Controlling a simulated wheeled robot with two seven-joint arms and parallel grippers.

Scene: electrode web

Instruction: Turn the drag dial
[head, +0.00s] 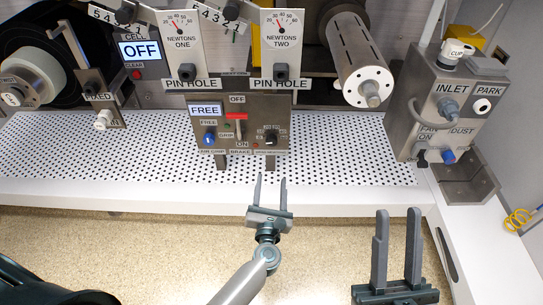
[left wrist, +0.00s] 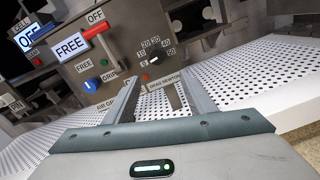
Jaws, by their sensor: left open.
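The drag dial is a small black knob (head: 270,137) with a number scale, at the lower right of the grey control panel (head: 262,107). In the left wrist view the dial (left wrist: 155,57) shows above its "DRAG NEWTONS" label, its scale running around the top. My left gripper (head: 271,178) is open and empty in front of the panel, below the dial and apart from it. In the left wrist view its fingers (left wrist: 158,76) point toward the dial, which lies beyond and between the tips. My right gripper (head: 398,212) is open and empty at the lower right.
Left of the dial on the panel are a red-handled brake lever (head: 237,117), a blue knob (head: 209,138) and a "FREE" display (head: 205,110). Pin-hole gauges stand above. The perforated white shelf (head: 340,170) is mostly clear. An inlet box (head: 450,100) stands at right.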

